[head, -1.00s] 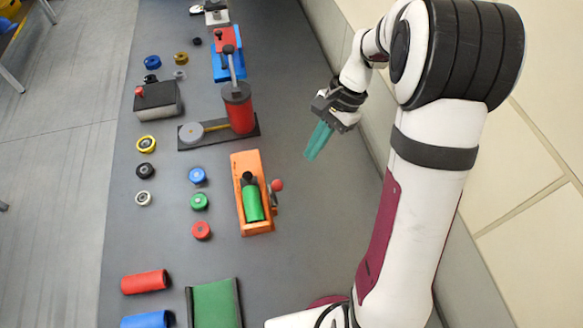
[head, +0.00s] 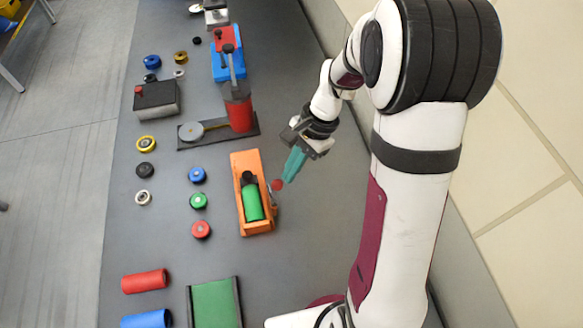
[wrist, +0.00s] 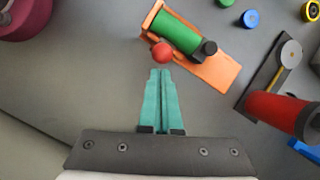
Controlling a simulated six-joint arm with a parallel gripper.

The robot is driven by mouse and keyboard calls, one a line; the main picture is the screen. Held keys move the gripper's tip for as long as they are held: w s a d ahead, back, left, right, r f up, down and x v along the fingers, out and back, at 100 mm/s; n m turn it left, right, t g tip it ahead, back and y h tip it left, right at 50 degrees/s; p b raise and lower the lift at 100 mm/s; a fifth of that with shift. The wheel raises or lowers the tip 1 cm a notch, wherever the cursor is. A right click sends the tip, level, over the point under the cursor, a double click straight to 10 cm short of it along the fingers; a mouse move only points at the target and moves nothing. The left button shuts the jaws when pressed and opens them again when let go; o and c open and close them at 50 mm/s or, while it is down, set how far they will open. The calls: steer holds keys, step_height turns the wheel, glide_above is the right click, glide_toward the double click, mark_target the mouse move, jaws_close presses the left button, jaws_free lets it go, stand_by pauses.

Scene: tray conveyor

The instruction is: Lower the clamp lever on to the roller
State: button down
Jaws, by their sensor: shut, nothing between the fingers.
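The orange clamp fixture (head: 250,165) stands on the grey table with a green roller (head: 252,203) lying in it; both also show in the wrist view, the fixture (wrist: 218,73) and the roller (wrist: 178,32). The clamp lever's red ball knob (head: 277,185) is at the fixture's side facing my arm, and in the wrist view the knob (wrist: 162,53) lies beside the roller. The lever's rod is mostly hidden. My gripper (head: 288,180), with teal fingers, is shut and empty close to the knob. In the wrist view its fingertips (wrist: 160,72) point at the knob; contact cannot be told.
A red cylinder press (head: 238,110) stands beyond the fixture. Several coloured caps, including a blue one (head: 197,175), lie left of it. A green-topped tray (head: 215,305) and a red roller (head: 145,281) are nearer. The table right of the fixture is clear.

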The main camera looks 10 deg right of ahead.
steer(key=shift+a+r+h, duration=0.15)
steer(key=shift+a+h, duration=0.15)
steer(key=shift+a+r+h, duration=0.1)
steer(key=shift+a+h, duration=0.15)
steer(key=shift+h, duration=0.05)
steer(key=a+h, duration=0.8)
steer(key=h, duration=0.1)
steer(key=shift+f, duration=0.2)
steer(key=shift+a+f+m+h, duration=0.2)
steer(key=shift+a+f+h, duration=0.55)
steer(key=shift+a, duration=0.2)
steer(key=shift+a+f+m+h, duration=0.2)
steer(key=shift+a+f+h, duration=0.55)
steer(key=shift+a, duration=0.2)
steer(key=shift+s+a+f, duration=0.1)
steer(key=shift+f, duration=0.05)
